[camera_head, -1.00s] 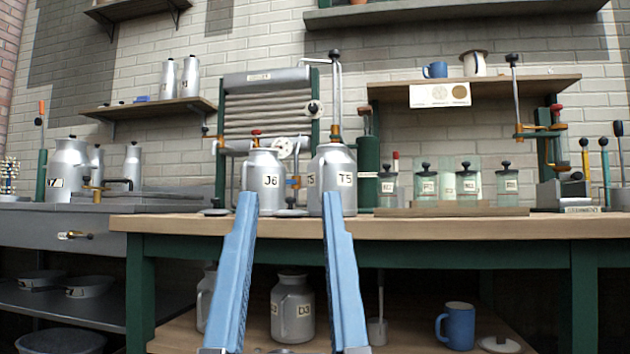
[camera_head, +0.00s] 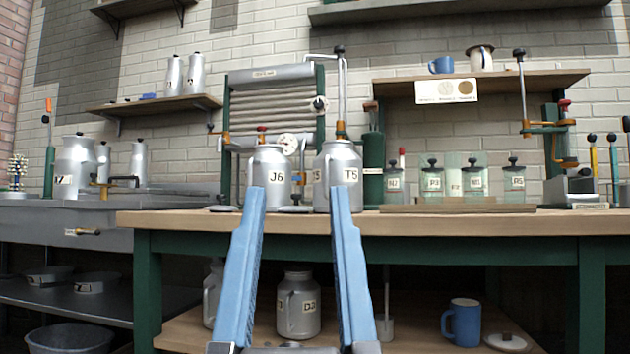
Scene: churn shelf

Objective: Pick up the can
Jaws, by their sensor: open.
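Several metal cans are in view. A grey can labelled J6 (camera_head: 268,163) and one labelled T5 (camera_head: 338,163) stand upright, close together, on the wooden bench top. A grey can labelled D3 (camera_head: 298,307) stands on the lower shelf, seen between my fingers. Another, labelled 17 (camera_head: 75,158), stands on the grey counter at left. My gripper (camera_head: 298,191) is open and empty, its blue fingers pointing at the bench. The left finger overlaps the lower part of J6 and the right one that of T5; how far apart they are in depth, I cannot tell.
The wooden bench (camera_head: 480,222) has a rack of small labelled jars (camera_head: 434,183) at right. Behind the cans stands a roller device (camera_head: 268,105). A blue mug (camera_head: 462,324) is on the lower shelf. A short stretch of bench at left is clear.

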